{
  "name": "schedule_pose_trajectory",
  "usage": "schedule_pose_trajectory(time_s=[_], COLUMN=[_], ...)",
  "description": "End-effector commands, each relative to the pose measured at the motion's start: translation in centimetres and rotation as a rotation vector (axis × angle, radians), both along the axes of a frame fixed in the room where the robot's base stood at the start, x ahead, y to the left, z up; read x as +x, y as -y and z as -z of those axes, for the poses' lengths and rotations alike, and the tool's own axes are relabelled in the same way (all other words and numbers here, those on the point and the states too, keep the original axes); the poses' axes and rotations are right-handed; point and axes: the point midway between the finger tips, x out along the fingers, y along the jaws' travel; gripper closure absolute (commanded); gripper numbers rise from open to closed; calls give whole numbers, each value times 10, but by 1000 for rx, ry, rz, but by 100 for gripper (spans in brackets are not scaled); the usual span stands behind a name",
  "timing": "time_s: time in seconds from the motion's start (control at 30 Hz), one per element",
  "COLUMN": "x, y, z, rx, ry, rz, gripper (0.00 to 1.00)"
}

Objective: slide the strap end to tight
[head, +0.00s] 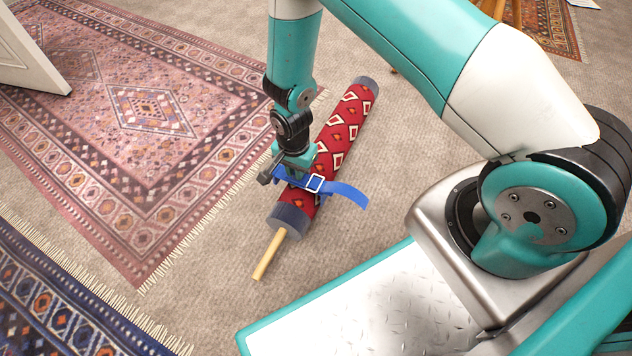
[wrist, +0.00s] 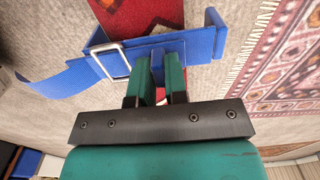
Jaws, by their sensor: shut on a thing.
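A rolled red patterned rug (head: 343,130) lies on the carpet with grey ends and a wooden pole poking out at the near end. A blue strap (head: 346,192) goes around the roll near that end; it also shows in the wrist view (wrist: 200,42). A pale metal buckle (head: 316,183) sits on the strap and shows left of my fingers in the wrist view (wrist: 109,63). One blue length curls away beyond the buckle. My gripper (wrist: 159,66) is shut on the blue strap beside the buckle. The fingers partly hide the held part.
A pink patterned rug (head: 150,110) lies flat to the left, with a dark blue rug (head: 60,300) below it. A white panel (head: 25,55) stands at the upper left. Bare carpet (head: 215,285) is free around the roll's near end.

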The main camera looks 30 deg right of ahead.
Motion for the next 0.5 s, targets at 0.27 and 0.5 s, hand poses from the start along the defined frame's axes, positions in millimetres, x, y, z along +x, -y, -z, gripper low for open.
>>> schedule_pose_trajectory(time_s=[0.27, 0.5], x=[11, 18], y=[-8, -13], z=[0, 0], rx=[2, 2], ry=[5, 5], rz=[-1, -2], gripper=[100, 100])
